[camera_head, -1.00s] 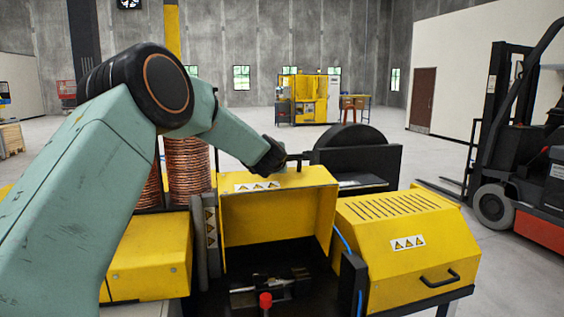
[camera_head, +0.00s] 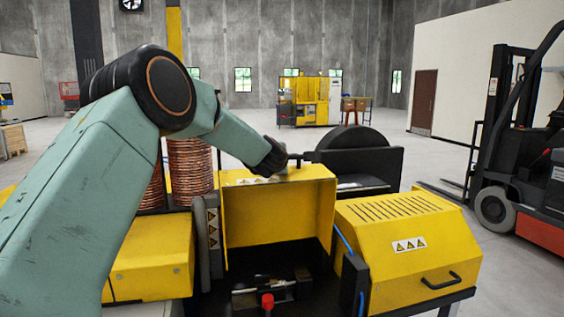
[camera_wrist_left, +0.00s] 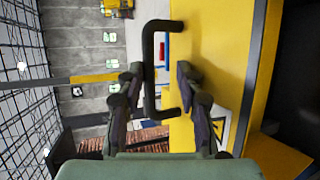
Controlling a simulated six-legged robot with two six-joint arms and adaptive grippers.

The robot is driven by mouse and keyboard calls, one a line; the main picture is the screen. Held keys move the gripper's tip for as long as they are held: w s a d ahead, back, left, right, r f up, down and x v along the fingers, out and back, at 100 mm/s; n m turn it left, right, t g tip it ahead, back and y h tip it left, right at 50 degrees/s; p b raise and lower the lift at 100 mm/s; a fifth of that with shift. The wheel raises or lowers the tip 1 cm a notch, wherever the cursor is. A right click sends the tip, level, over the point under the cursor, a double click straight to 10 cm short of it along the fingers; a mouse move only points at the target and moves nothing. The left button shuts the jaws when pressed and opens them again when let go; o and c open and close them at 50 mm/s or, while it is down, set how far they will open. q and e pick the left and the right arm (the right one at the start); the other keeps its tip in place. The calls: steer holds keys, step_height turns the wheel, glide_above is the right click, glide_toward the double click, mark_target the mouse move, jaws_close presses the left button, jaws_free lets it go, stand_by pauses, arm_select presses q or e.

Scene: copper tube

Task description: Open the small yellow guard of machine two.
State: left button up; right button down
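The small yellow guard (camera_head: 280,215) stands raised in the middle of the head view, its hollow inside facing me. Below it is a dark open bay with metal parts (camera_head: 270,288). Its black handle (camera_head: 296,157) is at the top edge. My left gripper (camera_head: 282,158) is at this handle, reaching over from the left. In the left wrist view the black handle (camera_wrist_left: 149,70) lies between the two spread fingers of my left gripper (camera_wrist_left: 158,80), close to the left one, with a gap to the right one. My right gripper is not in view.
A closed yellow guard with slots (camera_head: 400,240) stands to the right, and a yellow housing (camera_head: 152,255) to the left. Copper coils (camera_head: 190,165) stand behind my left arm. A black wheel-shaped part (camera_head: 352,140) is behind the raised guard. A forklift (camera_head: 520,170) is at far right.

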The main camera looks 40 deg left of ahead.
arm_select(q)
steer(key=shift+d+f, duration=0.1)
steer(key=shift+f, duration=0.1)
steer(key=shift+s+d+r, duration=0.2)
steer(key=shift+s+d, duration=0.15)
steer(key=shift+s, duration=0.2)
steer(key=v, duration=1)
steer(key=shift+s+r, duration=0.3)
steer(key=shift+c, duration=0.4)
